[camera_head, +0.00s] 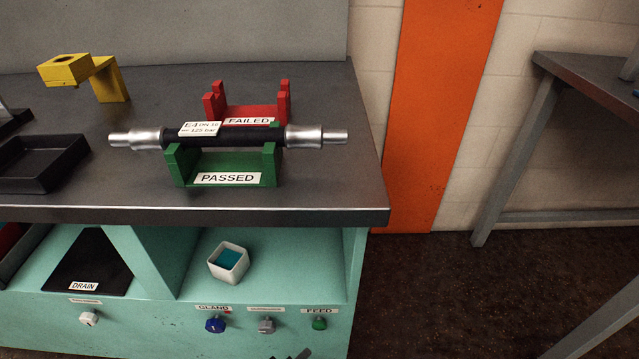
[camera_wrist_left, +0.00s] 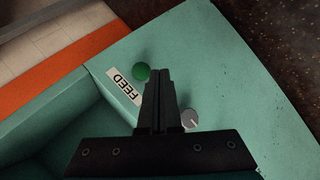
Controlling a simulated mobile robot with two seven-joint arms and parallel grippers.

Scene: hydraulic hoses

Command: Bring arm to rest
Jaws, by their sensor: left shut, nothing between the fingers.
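My left gripper (camera_wrist_left: 160,80) is shut and empty in the left wrist view, its fingertips in front of the teal panel between the green FEED knob (camera_wrist_left: 141,72) and a grey knob (camera_wrist_left: 189,118). In the head view only a dark bit of the left gripper (camera_head: 297,354) shows at the bottom edge, below the grey knob (camera_head: 266,325) and the green knob (camera_head: 319,323). My right gripper is in neither view. A black hose (camera_head: 246,138) with silver end fittings lies across the green PASSED cradle (camera_head: 222,165), with a white tag on it.
The red FAILED cradle (camera_head: 247,110) stands behind the hose. A yellow block stand (camera_head: 105,78) and a black tray (camera_head: 42,165) are at left on the grey bench (camera_head: 330,195). A white cup (camera_head: 229,262) sits on the shelf below, right of the black DRAIN panel (camera_head: 90,262).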

